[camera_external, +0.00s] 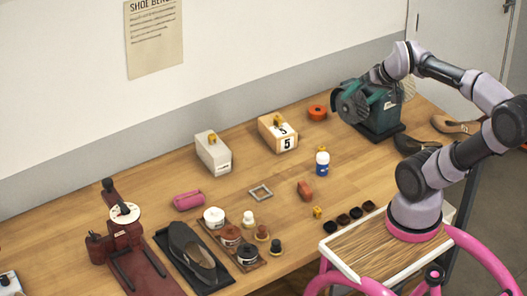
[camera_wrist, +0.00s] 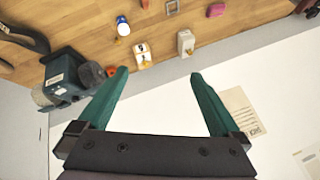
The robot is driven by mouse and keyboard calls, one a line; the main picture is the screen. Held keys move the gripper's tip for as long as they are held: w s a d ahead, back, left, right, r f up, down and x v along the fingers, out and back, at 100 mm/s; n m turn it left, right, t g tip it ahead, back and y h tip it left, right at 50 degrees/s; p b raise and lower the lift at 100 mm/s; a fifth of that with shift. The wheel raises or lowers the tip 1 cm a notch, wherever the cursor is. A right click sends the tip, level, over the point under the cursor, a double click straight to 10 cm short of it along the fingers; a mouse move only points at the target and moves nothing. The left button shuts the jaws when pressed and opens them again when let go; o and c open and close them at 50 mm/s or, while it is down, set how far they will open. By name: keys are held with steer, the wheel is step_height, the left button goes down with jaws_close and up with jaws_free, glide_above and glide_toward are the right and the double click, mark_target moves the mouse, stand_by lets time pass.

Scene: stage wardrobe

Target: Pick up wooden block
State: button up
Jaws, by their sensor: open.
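A light wooden block (camera_external: 266,134) with a white front marked 5 stands towards the back of the workbench, with a small yellow piece on top. In the wrist view the block (camera_wrist: 146,65) lies beyond the gap between my fingers. A smaller reddish-brown block (camera_external: 305,190) lies nearer the front; I cannot tell if it is wood. My gripper (camera_wrist: 159,73) has two teal fingers spread wide with nothing between them. It is high up near the grinder, well apart from both blocks; in the external view it is hard to make out against the grinder.
The teal grinder (camera_external: 379,119) stands at the back right, with an orange roll (camera_external: 317,112) beside it. A blue-white bottle (camera_external: 322,166), a pale box (camera_external: 213,155), a metal frame (camera_external: 261,192) and a pink item (camera_external: 188,200) surround the blocks. Bare wood separates them.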

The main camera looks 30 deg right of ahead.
steer(key=w+a+f+m+g+y, duration=0.1)
steer(key=w+f+m+g+y, duration=0.2)
steer(key=w+f+g, duration=0.5)
steer(key=m+t+y, duration=0.1)
steer(key=m+y, duration=0.5)
steer(key=m, duration=0.3)
glide_toward(301, 189)
step_height(301, 189, up, 8)
steer(key=s+a, duration=0.2)
steer(key=s, duration=0.1)
steer(key=f+m+t, duration=0.1)
steer(key=f, duration=0.2)
steer(key=d+f+m+t+y, duration=0.1)
steer(key=f, duration=0.2)
steer(key=w+f+m+y, duration=0.1)
steer(key=f+m, duration=0.1)
steer(key=f, duration=0.1)
steer(key=shift+d+f+t, duration=0.15)
steer(key=shift+d+t, duration=0.15)
steer(key=shift+t, duration=0.1)
steer(key=x, duration=1.1)
steer(key=shift+d+f, duration=0.2)
steer(key=shift+f, duration=0.2)
steer(key=c, duration=1.1)
